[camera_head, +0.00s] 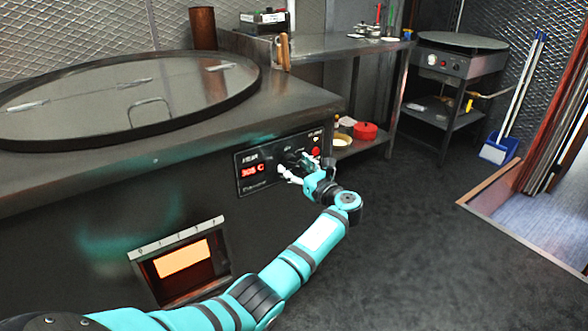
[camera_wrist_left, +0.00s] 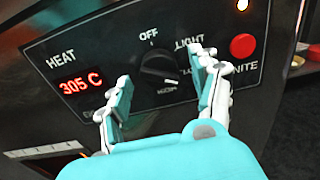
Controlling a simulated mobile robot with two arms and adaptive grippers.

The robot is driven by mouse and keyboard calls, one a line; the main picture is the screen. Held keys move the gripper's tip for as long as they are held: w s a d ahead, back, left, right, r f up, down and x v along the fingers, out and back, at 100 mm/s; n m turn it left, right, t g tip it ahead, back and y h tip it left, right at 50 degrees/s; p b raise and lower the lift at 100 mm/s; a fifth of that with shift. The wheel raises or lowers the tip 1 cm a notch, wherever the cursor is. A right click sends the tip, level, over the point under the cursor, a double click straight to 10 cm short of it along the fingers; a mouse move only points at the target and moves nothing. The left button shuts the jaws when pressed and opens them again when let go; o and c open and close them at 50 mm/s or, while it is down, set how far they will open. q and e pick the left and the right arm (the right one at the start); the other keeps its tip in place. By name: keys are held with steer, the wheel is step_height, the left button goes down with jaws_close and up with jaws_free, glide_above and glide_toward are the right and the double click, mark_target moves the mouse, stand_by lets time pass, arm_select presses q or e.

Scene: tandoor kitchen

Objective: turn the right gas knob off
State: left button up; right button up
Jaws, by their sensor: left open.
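The black gas knob (camera_wrist_left: 158,66) sits on the dark control panel (camera_head: 246,182) on the oven's front. In the left wrist view it has OFF printed above it, LIGHT at its upper right and HIGH below. A pale mark on the knob appears to point down and right, away from OFF. My left gripper (camera_head: 291,171) is in front of the panel with its fingers open. In the left wrist view the gripper (camera_wrist_left: 162,92) has one finger on each side below the knob, and whether they touch it cannot be told. My right gripper is not in view.
The panel carries a red 305 C display (camera_wrist_left: 82,84) and a red ignite button (camera_wrist_left: 243,46) right of the knob. A glowing opening (camera_head: 182,260) is lower on the oven's front. A steel side table (camera_head: 345,44) stands behind; the dark floor (camera_head: 420,230) at right is clear.

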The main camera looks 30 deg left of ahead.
arm_select(q)
steer(key=shift+w+a, duration=0.15)
steer(key=shift+a, duration=0.25)
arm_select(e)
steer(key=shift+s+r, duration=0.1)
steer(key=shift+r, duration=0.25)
arm_select(q)
steer(key=shift+c, duration=0.3)
steer(key=c, duration=1.1)
